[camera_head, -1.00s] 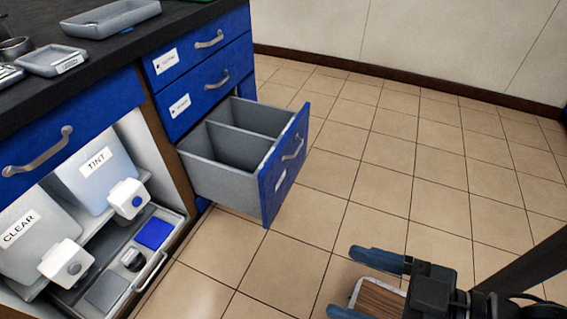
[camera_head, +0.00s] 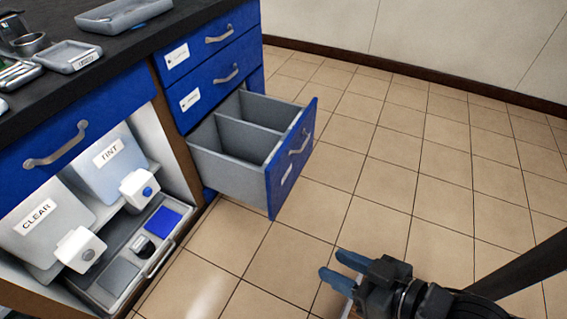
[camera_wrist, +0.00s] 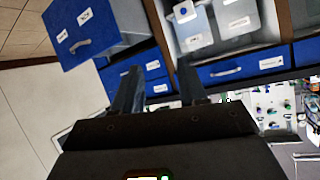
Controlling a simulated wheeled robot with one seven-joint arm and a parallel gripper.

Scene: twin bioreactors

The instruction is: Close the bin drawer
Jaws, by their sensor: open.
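The bin drawer (camera_head: 228,175) is the lowest drawer of the blue cabinet and stands pulled well out. It has a grey inside with a divider, and looks empty. Its blue front (camera_head: 290,160) carries a metal handle (camera_head: 299,141) and a white label. In the wrist view the drawer front (camera_wrist: 85,32) shows at the upper left, upside down. My gripper (camera_head: 343,272) is open and empty, over the floor to the lower right of the drawer front and apart from it. In the wrist view its two fingers (camera_wrist: 158,92) point toward the cabinet.
Two closed drawers (camera_head: 215,80) are above the bin drawer. An open bay at left holds the CLEAR container (camera_head: 45,225), the TINT container (camera_head: 110,170) and a grey tray (camera_head: 105,292). Small trays (camera_head: 68,57) stand on the black worktop. The tiled floor (camera_head: 400,170) on the right is clear.

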